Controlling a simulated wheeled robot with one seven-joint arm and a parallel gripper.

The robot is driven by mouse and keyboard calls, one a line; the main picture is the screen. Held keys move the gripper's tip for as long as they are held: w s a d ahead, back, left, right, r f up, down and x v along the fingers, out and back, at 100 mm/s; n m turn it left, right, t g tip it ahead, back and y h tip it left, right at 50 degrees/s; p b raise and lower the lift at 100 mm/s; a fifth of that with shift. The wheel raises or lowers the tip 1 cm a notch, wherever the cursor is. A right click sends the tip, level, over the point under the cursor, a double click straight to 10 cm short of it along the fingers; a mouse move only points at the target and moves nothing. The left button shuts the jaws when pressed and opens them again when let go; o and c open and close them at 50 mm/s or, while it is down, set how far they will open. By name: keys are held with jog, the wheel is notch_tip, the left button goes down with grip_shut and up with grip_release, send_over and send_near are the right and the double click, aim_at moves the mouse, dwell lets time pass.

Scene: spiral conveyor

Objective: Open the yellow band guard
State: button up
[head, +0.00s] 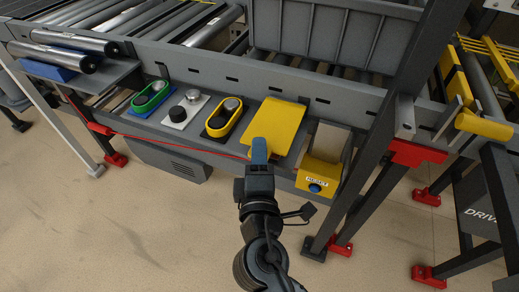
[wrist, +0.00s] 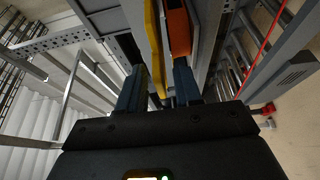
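The yellow band guard (head: 277,126) is a flat yellow plate, set at a slant in the grey tray in the head view. In the wrist view the guard (wrist: 153,45) shows edge-on as a thin yellow strip, with an orange part (wrist: 179,30) beside it. My gripper (head: 259,151) is at the guard's near left corner. In the wrist view my gripper (wrist: 158,78) has its two blue fingers apart, with the guard's end between them. I see gaps beside the strip, and contact cannot be made out. What lies under the guard is hidden in the head view.
A yellow box with a blue button (head: 320,175) sits close on the right. A red cord (head: 170,140) runs along the tray front. Open floor lies in front.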

jog(key=shift+w, duration=0.35)
jog(key=shift+c, duration=0.5)
grip_shut()
